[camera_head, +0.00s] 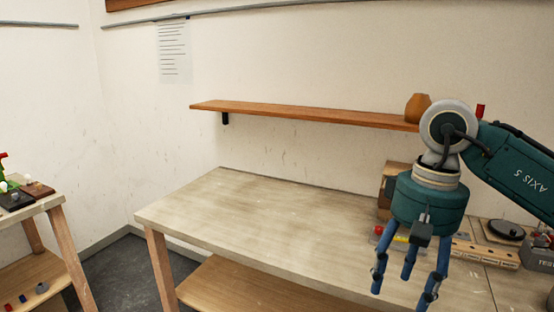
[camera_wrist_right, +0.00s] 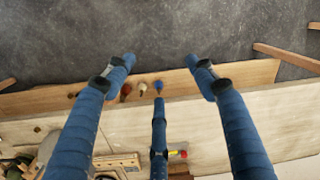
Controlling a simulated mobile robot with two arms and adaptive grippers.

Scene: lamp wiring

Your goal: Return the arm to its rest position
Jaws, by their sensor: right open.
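My right arm comes in from the right in the head view. Its right gripper (camera_head: 405,272) has blue fingers, points down and hangs over the right part of the wooden workbench (camera_head: 240,212). The fingers are spread apart with nothing between them. In the right wrist view the gripper (camera_wrist_right: 160,75) is also open and empty. Its fingertips stand apart above the bench edge and the dark floor. My left gripper does not show in either view.
A wooden shelf (camera_head: 300,114) with an orange-brown vase (camera_head: 417,107) is on the wall behind the arm. A wooden block with holes (camera_head: 487,252) and a black round part (camera_head: 506,229) lie on the bench's right. A small side table (camera_head: 45,205) stands left. The bench's left half is clear.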

